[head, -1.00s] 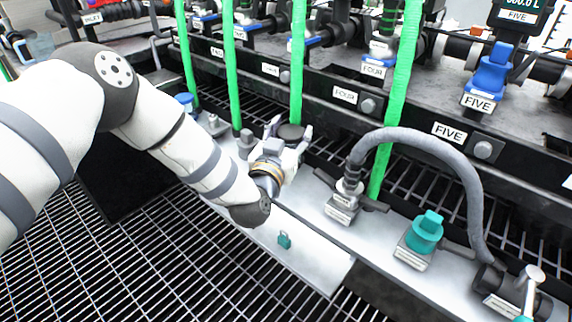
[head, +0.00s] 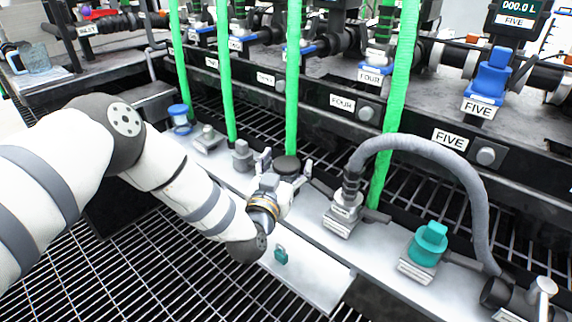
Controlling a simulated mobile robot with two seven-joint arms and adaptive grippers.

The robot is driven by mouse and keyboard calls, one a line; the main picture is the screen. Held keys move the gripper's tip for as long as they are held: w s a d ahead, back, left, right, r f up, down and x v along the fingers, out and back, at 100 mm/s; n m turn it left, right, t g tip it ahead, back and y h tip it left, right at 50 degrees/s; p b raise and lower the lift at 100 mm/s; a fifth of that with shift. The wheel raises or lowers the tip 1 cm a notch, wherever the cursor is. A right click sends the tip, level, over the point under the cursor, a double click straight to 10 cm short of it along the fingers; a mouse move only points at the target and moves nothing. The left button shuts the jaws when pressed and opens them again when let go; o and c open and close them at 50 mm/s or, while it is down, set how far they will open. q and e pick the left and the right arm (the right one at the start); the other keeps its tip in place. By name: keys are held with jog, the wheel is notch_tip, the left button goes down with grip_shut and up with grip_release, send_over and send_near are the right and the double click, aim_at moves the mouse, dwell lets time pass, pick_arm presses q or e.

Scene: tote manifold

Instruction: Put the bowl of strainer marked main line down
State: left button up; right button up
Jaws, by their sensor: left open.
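My left gripper (head: 286,166) is open over the pale ledge, its two fingertips apart. A dark round-topped piece (head: 287,163) shows between and just behind the fingertips; I cannot tell whether they touch it. A clear cylinder with a blue top and blue base (head: 180,118) stands farther left on the ledge. No label reading main line is legible, so I cannot tell for certain which piece is the strainer or its bowl. My right gripper is not in view.
A grey hose (head: 440,147) arches over the ledge (head: 310,275) at the right. Green vertical hoses (head: 292,80) rise behind the gripper. Dark grating lies below.

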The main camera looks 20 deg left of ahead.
pick_arm(q)
jog(key=shift+s+r, duration=0.2)
jog(key=s+p, duration=0.3)
jog(key=s, duration=0.8)
jog(key=shift+s+d+p, duration=0.25)
jog(key=shift+s+p, duration=0.1)
